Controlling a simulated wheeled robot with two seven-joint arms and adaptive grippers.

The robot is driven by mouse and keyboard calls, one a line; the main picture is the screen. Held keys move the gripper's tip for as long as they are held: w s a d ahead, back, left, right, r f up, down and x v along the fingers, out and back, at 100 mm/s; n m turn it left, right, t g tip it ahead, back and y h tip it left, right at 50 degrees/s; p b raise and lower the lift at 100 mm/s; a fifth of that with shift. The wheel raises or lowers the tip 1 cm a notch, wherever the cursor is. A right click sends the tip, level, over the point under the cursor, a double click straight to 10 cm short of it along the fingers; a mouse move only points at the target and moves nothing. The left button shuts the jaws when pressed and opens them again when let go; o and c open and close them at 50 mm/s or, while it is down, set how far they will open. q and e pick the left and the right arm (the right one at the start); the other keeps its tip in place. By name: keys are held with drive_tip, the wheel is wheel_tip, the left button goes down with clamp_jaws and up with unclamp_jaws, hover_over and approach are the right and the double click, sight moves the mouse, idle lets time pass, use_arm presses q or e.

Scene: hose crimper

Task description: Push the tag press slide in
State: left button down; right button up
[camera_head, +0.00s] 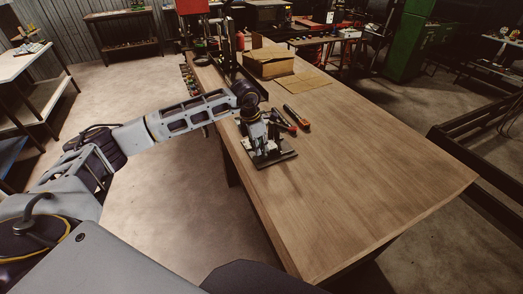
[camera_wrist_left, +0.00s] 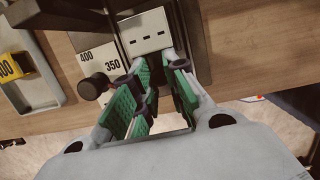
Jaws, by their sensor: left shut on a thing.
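The tag press (camera_head: 272,158) stands on a dark base at the left edge of the wooden table. My left gripper (camera_head: 258,132) is over it and partly hides it. In the left wrist view, the green-padded fingers of my left gripper (camera_wrist_left: 152,72) are at the lower edge of a white slotted plate (camera_wrist_left: 150,34). They are closed on a part of the press, seemingly its slide; the gripped part is mostly hidden. A black knob (camera_wrist_left: 95,87) is left of the fingers, below pale plates marked 400 and 350 (camera_wrist_left: 98,60). My right gripper is not in view.
A grey tray (camera_wrist_left: 52,88) with a yellow 400 tag (camera_wrist_left: 14,66) is left of the press in the wrist view. Red-and-black tools (camera_head: 296,117) lie behind the press. A cardboard box (camera_head: 268,63) stands farther back. The table's right and near parts (camera_head: 365,185) are clear.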

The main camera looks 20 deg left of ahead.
sight(272, 144)
use_arm(q)
drive_tip(key=shift+w+d+b, duration=0.25)
drive_tip(key=shift+w+d, duration=0.5)
drive_tip(key=shift+w, duration=0.15)
drive_tip(key=shift+w+d+b, duration=0.25)
drive_tip(key=shift+w+d, duration=0.45)
drive_tip(key=shift+w, duration=0.2)
idle(1.5)
drive_tip(key=c, duration=0.6)
unclamp_jaws()
drive_tip(key=shift+c, duration=0.2)
drive_tip(key=shift+r, duration=0.25)
drive_tip(key=shift+r+p, duration=0.35)
drive_tip(key=shift+r, duration=0.2)
wheel_tip(272, 144, up, 7)
drive_tip(key=p, duration=0.3)
drive_tip(key=shift+r, duration=0.2)
idle(0.6)
drive_tip(key=shift+f, duration=0.1)
idle(0.6)
